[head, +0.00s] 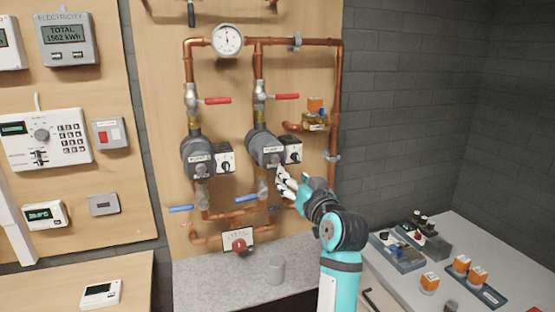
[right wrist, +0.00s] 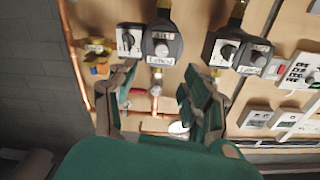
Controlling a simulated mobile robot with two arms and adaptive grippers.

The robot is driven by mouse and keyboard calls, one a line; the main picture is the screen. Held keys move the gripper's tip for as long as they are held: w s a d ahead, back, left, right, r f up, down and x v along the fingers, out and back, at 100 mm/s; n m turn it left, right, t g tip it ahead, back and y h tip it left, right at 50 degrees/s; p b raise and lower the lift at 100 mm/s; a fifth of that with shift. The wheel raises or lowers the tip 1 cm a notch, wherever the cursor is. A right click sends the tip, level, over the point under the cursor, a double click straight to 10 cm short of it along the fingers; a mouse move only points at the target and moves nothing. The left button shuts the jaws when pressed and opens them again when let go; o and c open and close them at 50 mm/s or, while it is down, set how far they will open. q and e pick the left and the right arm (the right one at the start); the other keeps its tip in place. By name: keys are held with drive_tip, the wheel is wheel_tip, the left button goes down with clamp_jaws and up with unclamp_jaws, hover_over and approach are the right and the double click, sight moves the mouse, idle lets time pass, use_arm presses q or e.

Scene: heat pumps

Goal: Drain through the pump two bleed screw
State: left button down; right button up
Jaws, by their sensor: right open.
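Two grey pumps hang on the copper pipework in the head view, a left pump (head: 197,156) and a right pump (head: 262,146). Each has a label, too small to read surely, and a white switch box at its right. The right pump's round face also shows in the right wrist view (right wrist: 161,46), with a small round silver screw or cap (right wrist: 162,51). My right gripper (head: 283,180) is open and empty just below and in front of the right pump. Its spread fingers also show in the right wrist view (right wrist: 160,98). My left gripper is not in view.
A grey cup (head: 276,270) stands on the speckled counter (head: 210,280) below the pipes. Red valve levers (head: 286,96) sit above the pumps and blue ones (head: 246,199) below. An orange-capped brass valve (head: 314,121) is at the right. A side bench (head: 400,290) holds parts.

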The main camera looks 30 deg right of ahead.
sight(276, 160)
drive_tip(key=p+x, duration=0.1)
drive_tip(key=x, duration=0.4)
drive_tip(key=p+x, duration=0.1)
drive_tip(key=x, duration=0.4)
drive_tip(key=shift+a+r+p, duration=0.15)
drive_tip(key=shift+a+p, duration=0.1)
drive_tip(key=shift+p, duration=0.1)
drive_tip(key=shift+w+d, duration=0.1)
drive_tip(key=shift+w, duration=0.4)
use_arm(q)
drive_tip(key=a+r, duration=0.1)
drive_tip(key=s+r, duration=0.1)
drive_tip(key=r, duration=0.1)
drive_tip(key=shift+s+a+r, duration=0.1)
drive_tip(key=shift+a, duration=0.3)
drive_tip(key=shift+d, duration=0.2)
use_arm(e)
drive_tip(key=shift+c, duration=0.2)
clamp_jaws()
